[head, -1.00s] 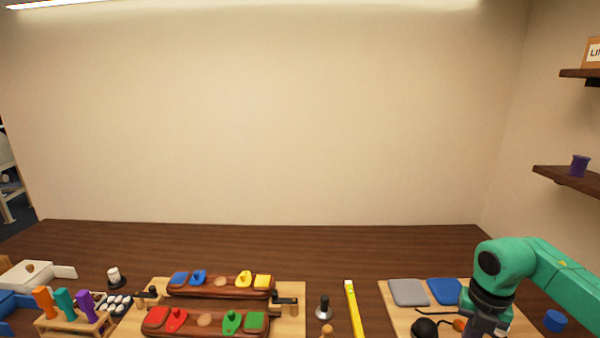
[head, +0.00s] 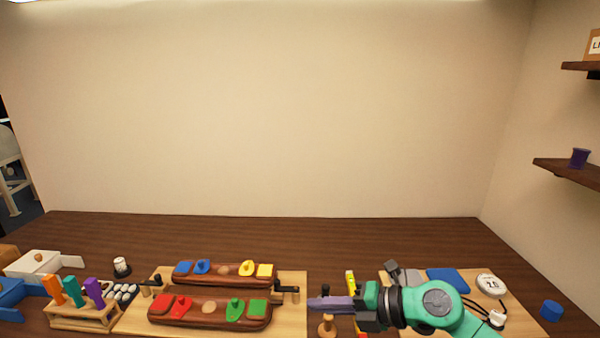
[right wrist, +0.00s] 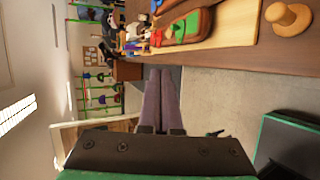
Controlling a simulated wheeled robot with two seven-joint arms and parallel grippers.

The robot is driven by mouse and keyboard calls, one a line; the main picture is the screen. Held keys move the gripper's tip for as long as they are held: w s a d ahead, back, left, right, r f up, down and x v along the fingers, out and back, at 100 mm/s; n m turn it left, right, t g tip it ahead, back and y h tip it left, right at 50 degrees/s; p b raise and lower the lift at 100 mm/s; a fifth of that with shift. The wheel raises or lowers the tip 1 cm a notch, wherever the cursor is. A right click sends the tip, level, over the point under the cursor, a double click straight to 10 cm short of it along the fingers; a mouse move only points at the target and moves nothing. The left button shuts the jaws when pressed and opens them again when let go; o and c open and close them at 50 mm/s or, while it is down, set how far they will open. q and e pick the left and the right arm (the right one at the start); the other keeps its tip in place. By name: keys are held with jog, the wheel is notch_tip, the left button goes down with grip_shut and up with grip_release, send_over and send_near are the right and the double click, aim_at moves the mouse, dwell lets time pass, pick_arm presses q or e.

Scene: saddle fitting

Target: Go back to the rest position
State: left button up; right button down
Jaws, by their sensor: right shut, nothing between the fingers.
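My right gripper (head: 328,304) reaches in from the right over the front of the bench in the head view and points left. Its two purple-grey fingers are together with nothing between them. They also show shut in the right wrist view (right wrist: 158,98), with the bench edge above them in the picture. The fingers are close to the right end of the wooden board that holds the saddles. My left gripper is not in view.
Two dark red wooden saddles with coloured pieces (head: 210,312) lie on a light board (head: 290,320). A tool rack (head: 85,318) stands left. A yellow level (head: 350,280), a blue pad (head: 447,279) and a round white gauge (head: 491,285) are near my right arm. The back of the bench is clear.

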jog(key=w+r+m+t+y, duration=0.1)
jog(key=w+r+m+t, duration=0.2)
jog(key=r+m+t, duration=0.7)
jog(key=s+d+f+m+h, duration=0.1)
jog(key=d+f+m+h, duration=1.25)
jog(key=d+m, duration=0.3)
jog(key=s+d+f+m+g, duration=0.2)
jog(key=s+f+m+g, duration=0.2)
jog(key=s+f+g, duration=1.05)
jog(key=s+f+t, duration=0.1)
jog(key=s+f, duration=0.4)
jog(key=f, duration=0.9)
jog(key=s+f+t, duration=0.1)
jog(key=s+f, duration=0.3)
jog(key=f, duration=0.9)
jog(key=s+d+f+g, duration=0.1)
jog(key=s+d+f, duration=0.2)
jog(key=s+f, duration=0.9)
jog(key=s, duration=0.3)
jog(key=shift+s+f+g+b, duration=0.3)
jog(key=shift+s+f+g, duration=0.05)
jog(key=shift+f, duration=0.05)
